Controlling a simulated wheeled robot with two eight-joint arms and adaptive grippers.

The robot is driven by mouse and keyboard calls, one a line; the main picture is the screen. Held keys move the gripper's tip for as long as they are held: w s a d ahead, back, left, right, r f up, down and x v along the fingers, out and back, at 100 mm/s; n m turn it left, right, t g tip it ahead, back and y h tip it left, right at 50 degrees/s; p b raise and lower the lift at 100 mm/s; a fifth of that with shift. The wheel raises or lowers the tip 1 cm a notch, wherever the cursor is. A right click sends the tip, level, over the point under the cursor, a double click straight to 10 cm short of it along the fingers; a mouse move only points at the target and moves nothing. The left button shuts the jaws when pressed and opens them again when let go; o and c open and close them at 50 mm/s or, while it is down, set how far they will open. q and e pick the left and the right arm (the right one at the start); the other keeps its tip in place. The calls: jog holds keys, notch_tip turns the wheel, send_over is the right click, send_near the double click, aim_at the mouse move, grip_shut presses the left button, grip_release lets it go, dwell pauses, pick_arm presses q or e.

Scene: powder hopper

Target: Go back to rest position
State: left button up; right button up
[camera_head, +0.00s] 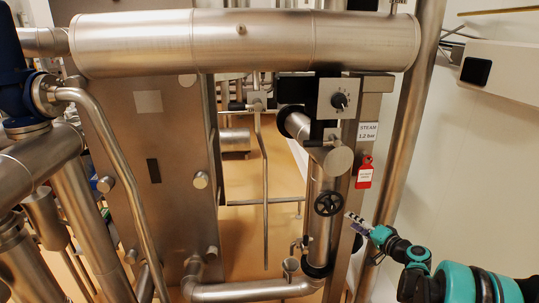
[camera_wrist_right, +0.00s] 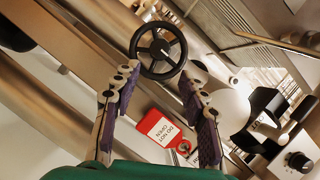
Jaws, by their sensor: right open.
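My right gripper (camera_head: 356,222) reaches in from the lower right in the head view, its tips just right of a black handwheel (camera_head: 328,203) on a steel pipe. In the right wrist view my right gripper (camera_wrist_right: 163,85) is open and empty. The black handwheel (camera_wrist_right: 158,50) appears beyond and between its fingertips, apart from them as far as I can see. My left gripper is not in view.
A red tag (camera_head: 365,172) hangs above the right gripper, and also shows in the wrist view (camera_wrist_right: 163,129). A control box with a knob (camera_head: 339,100) sits higher. A vertical pipe (camera_head: 407,120) stands close to my right arm. A white wall (camera_head: 475,170) lies to the right.

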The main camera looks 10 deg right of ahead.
jog(key=s+a+r+n+g, duration=0.2)
jog(key=s+a+g, duration=0.1)
jog(key=s+a, duration=0.55)
jog(key=s+a+r+n+g, duration=0.1)
jog(key=s+a+n+g, duration=0.3)
jog(key=a, duration=0.8)
jog(key=s+a+f+n+h, duration=0.1)
jog(key=s+a+f+h, duration=0.1)
jog(key=s, duration=0.8)
jog(key=s+a+f+n+g+h, duration=0.1)
jog(key=s+f+n+h, duration=0.1)
jog(key=s, duration=0.8)
jog(key=shift+s+a+f+h, duration=0.3)
jog(key=shift+a+f, duration=0.1)
jog(key=shift+f, duration=0.05)
